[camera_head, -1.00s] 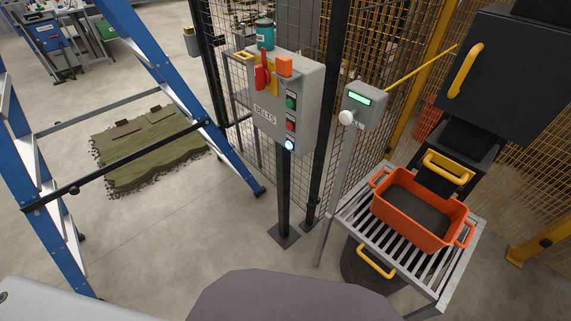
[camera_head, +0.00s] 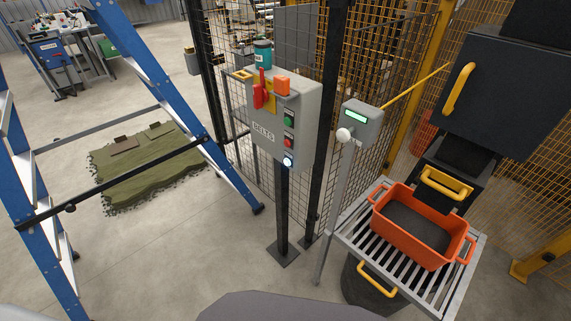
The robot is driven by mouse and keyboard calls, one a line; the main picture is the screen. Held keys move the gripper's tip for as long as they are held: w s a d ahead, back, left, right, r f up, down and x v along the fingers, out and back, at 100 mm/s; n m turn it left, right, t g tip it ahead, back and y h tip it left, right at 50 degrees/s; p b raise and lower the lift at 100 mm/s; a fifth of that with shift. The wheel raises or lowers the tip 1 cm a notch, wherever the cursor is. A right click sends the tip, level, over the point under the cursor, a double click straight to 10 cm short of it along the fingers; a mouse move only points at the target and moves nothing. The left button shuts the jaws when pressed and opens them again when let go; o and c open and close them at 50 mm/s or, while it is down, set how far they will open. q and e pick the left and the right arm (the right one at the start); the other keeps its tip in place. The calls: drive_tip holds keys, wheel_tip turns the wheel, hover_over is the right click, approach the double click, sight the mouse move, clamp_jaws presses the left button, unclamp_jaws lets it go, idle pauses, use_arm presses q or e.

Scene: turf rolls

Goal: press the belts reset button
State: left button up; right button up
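A grey control box labelled BELTS (camera_head: 297,118) stands on a dark post in the middle of the view. Its side panel carries a green button (camera_head: 289,120), a red button (camera_head: 288,141) and a lit white-blue button (camera_head: 288,161) in a column. Which of them is the reset button cannot be read. A red switch handle (camera_head: 261,90) and an orange block (camera_head: 281,86) sit at the box's upper part, and a teal cup (camera_head: 262,51) stands on top. Neither gripper is in view.
A blue stepladder (camera_head: 150,80) stands at left, near a green mat (camera_head: 150,170). Right of the box are a grey post terminal (camera_head: 361,121), a roller table (camera_head: 352,232) with an orange crate (camera_head: 415,245), and a dark machine (camera_head: 505,85). Mesh fencing stands behind. Floor before the box is clear.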

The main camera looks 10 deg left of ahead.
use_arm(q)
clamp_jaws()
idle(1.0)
